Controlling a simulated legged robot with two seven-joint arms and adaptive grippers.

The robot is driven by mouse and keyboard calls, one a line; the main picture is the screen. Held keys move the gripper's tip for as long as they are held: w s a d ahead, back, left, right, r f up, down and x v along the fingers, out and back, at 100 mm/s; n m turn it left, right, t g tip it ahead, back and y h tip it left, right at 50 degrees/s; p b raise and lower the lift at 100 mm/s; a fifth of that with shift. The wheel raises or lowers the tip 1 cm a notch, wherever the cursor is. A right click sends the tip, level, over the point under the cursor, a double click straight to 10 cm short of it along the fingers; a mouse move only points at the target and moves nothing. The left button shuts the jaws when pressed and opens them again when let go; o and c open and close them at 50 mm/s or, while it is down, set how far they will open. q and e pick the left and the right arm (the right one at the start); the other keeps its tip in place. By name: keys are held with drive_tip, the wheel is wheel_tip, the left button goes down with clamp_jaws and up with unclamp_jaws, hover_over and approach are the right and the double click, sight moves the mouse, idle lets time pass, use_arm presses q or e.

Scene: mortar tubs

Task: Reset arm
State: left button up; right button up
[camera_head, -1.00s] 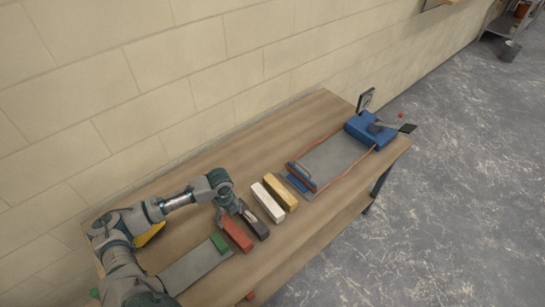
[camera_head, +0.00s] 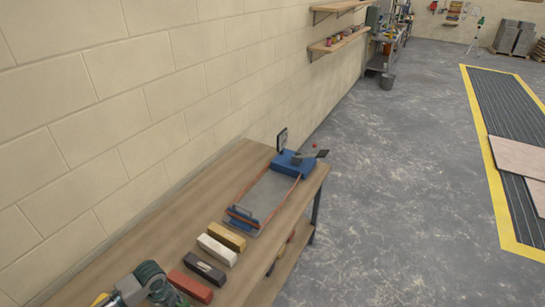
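My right arm and gripper are not in view. On the table, to the right of the arm, lie a red block (camera_head: 190,286), a dark block (camera_head: 205,268), a white block (camera_head: 217,250) and a yellow block (camera_head: 227,236), side by side.
A grey tray-like device (camera_head: 267,196) with a blue head (camera_head: 293,164) stands at the table's far end. A block wall (camera_head: 130,130) runs along the left. The grey floor (camera_head: 400,190) is open to the right. Wall shelves (camera_head: 338,42) are farther back.

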use_arm(q)
drive_tip(key=s+d+f+n+t+h, duration=0.1)
drive_tip(key=s+d+f+n+t, duration=0.15)
drive_tip(key=s+d+n, duration=0.55)
drive_tip(key=s+d+f+n+t+h, duration=0.1)
drive_tip(key=s+d+f+n, duration=0.35)
drive_tip(key=d, duration=0.55)
drive_tip(key=s+a+n+y, duration=0.2)
drive_tip(key=s+a+n, duration=0.3)
drive_tip(key=s+n, duration=0.25)
wheel_tip(320, 180, down, 28)
drive_tip(key=s+g, duration=0.1)
drive_tip(key=s, duration=0.1)
drive_tip(key=s+a+f+g+b, duration=0.1)
drive_tip(key=s+a+f, duration=0.2)
drive_tip(key=s+f, duration=1.3)
drive_tip(key=shift+s, duration=0.2)
drive_tip(key=shift+g, duration=0.25)
